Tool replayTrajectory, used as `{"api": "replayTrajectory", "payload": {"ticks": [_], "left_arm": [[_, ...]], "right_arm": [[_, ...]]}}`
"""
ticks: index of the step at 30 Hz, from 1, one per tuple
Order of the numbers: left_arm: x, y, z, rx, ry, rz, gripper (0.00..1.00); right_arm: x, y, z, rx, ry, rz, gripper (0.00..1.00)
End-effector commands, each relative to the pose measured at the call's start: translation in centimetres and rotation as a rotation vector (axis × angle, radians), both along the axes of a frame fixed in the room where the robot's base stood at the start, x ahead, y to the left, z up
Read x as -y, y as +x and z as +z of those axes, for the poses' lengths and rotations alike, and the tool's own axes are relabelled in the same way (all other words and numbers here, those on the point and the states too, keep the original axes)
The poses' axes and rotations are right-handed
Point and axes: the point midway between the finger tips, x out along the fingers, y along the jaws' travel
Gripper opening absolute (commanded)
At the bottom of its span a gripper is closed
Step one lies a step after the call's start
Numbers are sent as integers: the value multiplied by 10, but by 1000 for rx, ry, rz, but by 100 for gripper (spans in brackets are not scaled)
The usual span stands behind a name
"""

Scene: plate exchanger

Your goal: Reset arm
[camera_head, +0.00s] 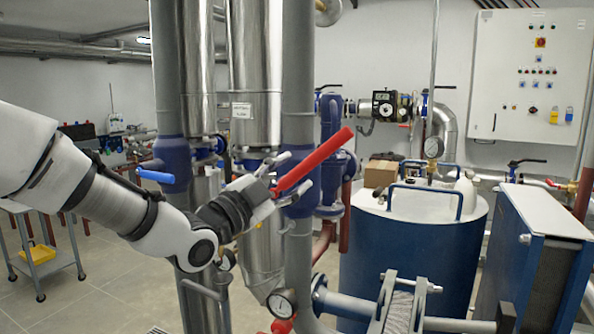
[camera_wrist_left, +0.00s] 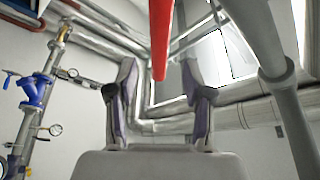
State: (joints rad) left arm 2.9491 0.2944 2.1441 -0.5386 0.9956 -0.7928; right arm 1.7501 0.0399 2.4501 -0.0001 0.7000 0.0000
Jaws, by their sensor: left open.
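My left arm comes in from the left in the head view, raised in front of the pipes. Its gripper (camera_head: 297,171) is open, with its fingers apart. A long red lever (camera_head: 325,153) slants up to the right at the fingers. In the left wrist view the red lever (camera_wrist_left: 161,38) comes down from the top, and its end shows between the two spread fingers of the gripper (camera_wrist_left: 161,76). No finger visibly touches it there. Whether the lever's base meets the pipe is hidden by the gripper. My right gripper is in neither view.
Vertical grey pipes (camera_head: 298,75) stand close behind the gripper. A blue tank (camera_head: 410,250) with a white top and a blue plate exchanger (camera_head: 540,255) stand to the right. A control cabinet (camera_head: 528,75) hangs on the wall. A small cart (camera_head: 48,265) stands at left on open floor.

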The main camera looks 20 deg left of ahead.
Motion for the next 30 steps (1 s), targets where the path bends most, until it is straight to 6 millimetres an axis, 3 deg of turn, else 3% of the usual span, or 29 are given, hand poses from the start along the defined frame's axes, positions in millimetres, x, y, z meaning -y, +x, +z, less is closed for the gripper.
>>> {"api": "replayTrajectory", "payload": {"ticks": [10, 14, 17, 20, 23, 26, 30], "left_arm": [[0, 2, -4, -6, 0, 0, 51], [2, 14, -45, -73, 4, -1, 51], [7, 29, -111, -181, 19, -6, 51], [15, 36, -196, -323, 37, -16, 51], [21, 30, -283, -478, 46, -14, 51], [25, 11, -368, -646, 44, -4, 51], [29, -35, -481, -902, 10, 30, 51]], "right_arm": [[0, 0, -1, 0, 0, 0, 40], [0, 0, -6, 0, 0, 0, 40], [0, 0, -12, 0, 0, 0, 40], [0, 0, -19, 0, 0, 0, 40], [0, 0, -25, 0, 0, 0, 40], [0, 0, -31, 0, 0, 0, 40], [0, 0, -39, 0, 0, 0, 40]]}}
